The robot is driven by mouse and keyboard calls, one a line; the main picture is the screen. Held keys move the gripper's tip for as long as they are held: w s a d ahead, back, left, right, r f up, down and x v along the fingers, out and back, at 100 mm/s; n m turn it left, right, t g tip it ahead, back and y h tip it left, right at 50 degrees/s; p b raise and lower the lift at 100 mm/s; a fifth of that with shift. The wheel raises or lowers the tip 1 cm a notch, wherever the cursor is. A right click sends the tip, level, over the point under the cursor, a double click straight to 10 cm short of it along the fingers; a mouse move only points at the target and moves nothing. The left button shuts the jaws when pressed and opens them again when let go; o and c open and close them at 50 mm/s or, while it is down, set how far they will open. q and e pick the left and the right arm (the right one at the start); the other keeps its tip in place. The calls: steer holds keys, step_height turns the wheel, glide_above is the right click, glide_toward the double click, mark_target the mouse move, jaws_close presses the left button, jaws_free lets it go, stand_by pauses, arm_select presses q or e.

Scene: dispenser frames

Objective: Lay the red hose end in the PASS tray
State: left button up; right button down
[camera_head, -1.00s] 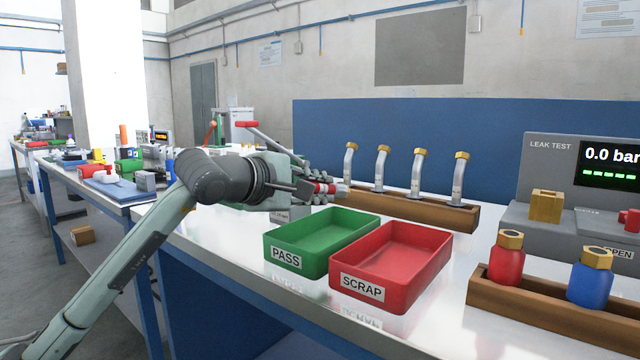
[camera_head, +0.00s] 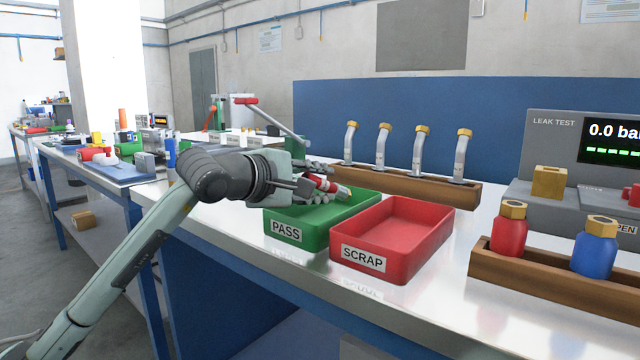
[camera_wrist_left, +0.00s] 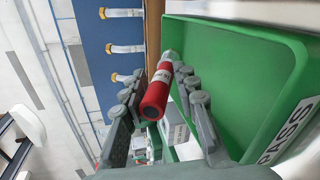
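My left gripper (camera_head: 322,188) is shut on the red hose end (camera_head: 343,191), a red cylinder with a pale metal tip. It holds the hose end above the back left part of the green PASS tray (camera_head: 287,232), apart from the tray floor. In the left wrist view the red hose end (camera_wrist_left: 157,93) lies between the fingers of my left gripper (camera_wrist_left: 160,88), and the green tray wall (camera_wrist_left: 235,60) is beside it on the right. The tray looks empty where it shows; the arm hides part of it. My right gripper is not in view.
The red SCRAP tray (camera_head: 362,261) stands right beside the PASS tray. A wooden rack (camera_head: 400,187) with several bent metal tubes stands behind. A wooden holder (camera_head: 540,288) with a red and a blue bottle and the leak tester (camera_head: 550,130) are at right.

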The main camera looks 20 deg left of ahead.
arm_select(q)
steer(key=shift+o, duration=1)
steer(key=shift+r, duration=0.1)
steer(key=v, duration=1.2)
